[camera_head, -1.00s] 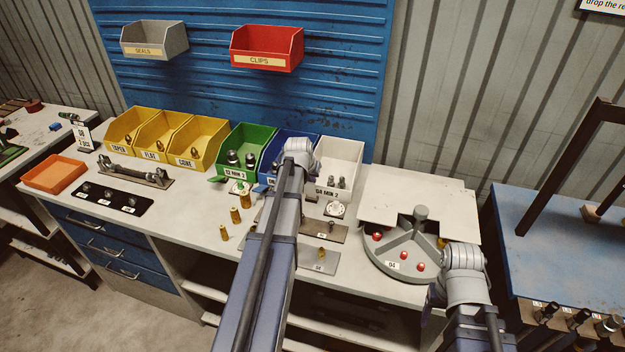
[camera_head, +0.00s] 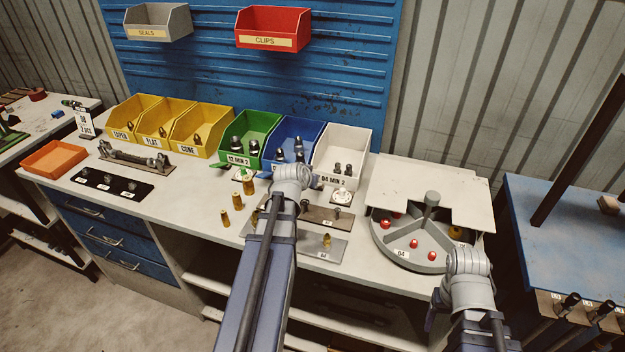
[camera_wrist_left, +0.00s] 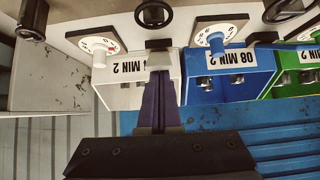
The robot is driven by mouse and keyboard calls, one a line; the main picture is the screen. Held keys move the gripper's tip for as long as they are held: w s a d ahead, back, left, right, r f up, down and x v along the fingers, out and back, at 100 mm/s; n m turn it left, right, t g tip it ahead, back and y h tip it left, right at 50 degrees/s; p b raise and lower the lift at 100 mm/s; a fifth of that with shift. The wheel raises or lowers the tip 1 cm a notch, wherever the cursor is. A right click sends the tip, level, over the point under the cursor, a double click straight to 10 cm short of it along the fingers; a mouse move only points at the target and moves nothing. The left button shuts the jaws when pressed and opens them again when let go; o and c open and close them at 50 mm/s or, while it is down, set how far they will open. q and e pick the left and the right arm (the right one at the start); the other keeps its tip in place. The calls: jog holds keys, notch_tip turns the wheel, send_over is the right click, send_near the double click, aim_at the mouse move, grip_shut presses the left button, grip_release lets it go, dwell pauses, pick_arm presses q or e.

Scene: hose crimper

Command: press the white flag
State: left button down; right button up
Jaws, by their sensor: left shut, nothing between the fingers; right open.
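The white bin (camera_head: 339,156), labelled "04 MIN 2", stands right of the blue bin (camera_head: 295,147). A white-faced dial (camera_head: 343,196) sits before it; that dial also shows in the left wrist view (camera_wrist_left: 97,42). I cannot clearly make out a white flag; the fingers may cover it. My left gripper (camera_wrist_left: 158,62) is shut and empty. Its tips are in front of the white bin's label, near the blue bin, by a dark tab; I cannot tell if they touch. The head view hides it behind my left wrist. My right gripper (camera_head: 432,316) is low at right, mostly hidden, open.
The green bin (camera_head: 252,143) and several yellow bins (camera_head: 165,133) stand left along the workbench. Brass fittings (camera_head: 232,208) stand near my left arm. A round grey tray (camera_head: 412,245) with red-topped pieces is at right. The bench between the orange tray (camera_head: 53,159) and fittings is partly clear.

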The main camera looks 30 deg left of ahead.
pick_arm(q)
jog(key=shift+w+a+f, duration=0.15)
jog(key=shift+w+a, duration=0.05)
jog(key=shift+w, duration=0.65)
jog(key=shift+w+r+p, duration=0.25)
jog(key=shift+r+p, duration=0.1)
jog(key=shift+r, duration=0.15)
jog(key=r+p, duration=0.1)
jog(key=w+r+p, duration=0.2)
jog(key=shift+a, duration=0.25)
jog(key=s, duration=0.3)
jog(key=s+d+r+p, duration=0.1)
jog(key=s, duration=0.2)
jog(key=s+d+r+p, duration=0.1)
jog(key=s, duration=0.2)
jog(key=shift+s+d+r, duration=0.1)
jog(key=shift+s+r, duration=0.1)
jog(key=shift+s, duration=0.1)
